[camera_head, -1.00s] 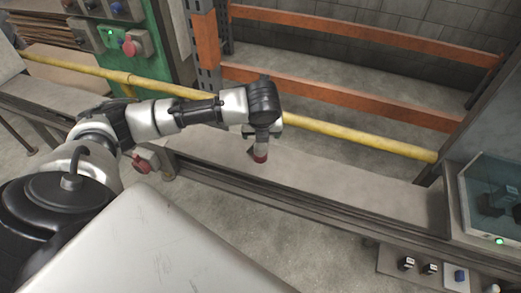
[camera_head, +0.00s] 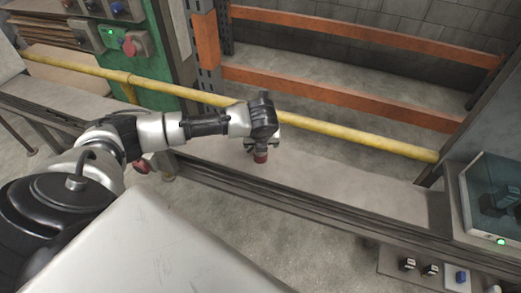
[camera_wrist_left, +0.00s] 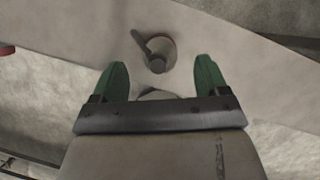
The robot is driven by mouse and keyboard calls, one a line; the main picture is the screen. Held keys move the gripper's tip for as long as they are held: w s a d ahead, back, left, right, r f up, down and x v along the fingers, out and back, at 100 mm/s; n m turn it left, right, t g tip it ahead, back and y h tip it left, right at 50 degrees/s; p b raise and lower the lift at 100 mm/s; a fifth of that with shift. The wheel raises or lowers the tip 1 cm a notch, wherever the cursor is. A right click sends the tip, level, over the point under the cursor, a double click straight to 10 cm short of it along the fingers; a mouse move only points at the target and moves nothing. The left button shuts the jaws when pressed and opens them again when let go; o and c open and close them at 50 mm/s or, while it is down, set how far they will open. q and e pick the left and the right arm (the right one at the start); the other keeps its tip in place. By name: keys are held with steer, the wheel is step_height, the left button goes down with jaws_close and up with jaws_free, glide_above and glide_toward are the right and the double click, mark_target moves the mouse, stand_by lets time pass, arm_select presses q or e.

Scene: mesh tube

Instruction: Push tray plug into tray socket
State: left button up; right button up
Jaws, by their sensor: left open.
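My left gripper (camera_head: 262,145) is over the grey bench, its arm coming in from the left. In the left wrist view its two green fingers (camera_wrist_left: 160,66) are spread apart with nothing gripped. A grey round piece with a red rim (camera_wrist_left: 157,55) shows on the bench, in the gap ahead of the fingertips. In the head view its red part (camera_head: 261,157) shows just below the gripper, which hides the rest. I take this for the tray plug or socket, but cannot tell which. My right gripper is not in view.
The bench (camera_head: 345,190) is bare to the right of the gripper. A yellow rail (camera_head: 350,137) runs along behind it. A clear-sided case (camera_head: 490,205) stands at the right end. A green cabinet (camera_head: 165,60) stands at the back left.

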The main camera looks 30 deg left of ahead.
arm_select(q)
steer(key=x, duration=0.3)
steer(key=shift+f, duration=0.35)
steer(key=c, duration=0.9)
steer(key=shift+r, duration=0.1)
steer(key=shift+c, duration=0.2)
steer(key=shift+r, duration=0.1)
step_height(320, 180, up, 4)
steer(key=shift+r, duration=0.15)
steer(key=d+r, duration=0.6)
steer(key=d, duration=0.5)
steer(key=shift+s+d+r, duration=0.2)
steer(key=shift+d+r, duration=0.05)
steer(key=shift+d, duration=0.05)
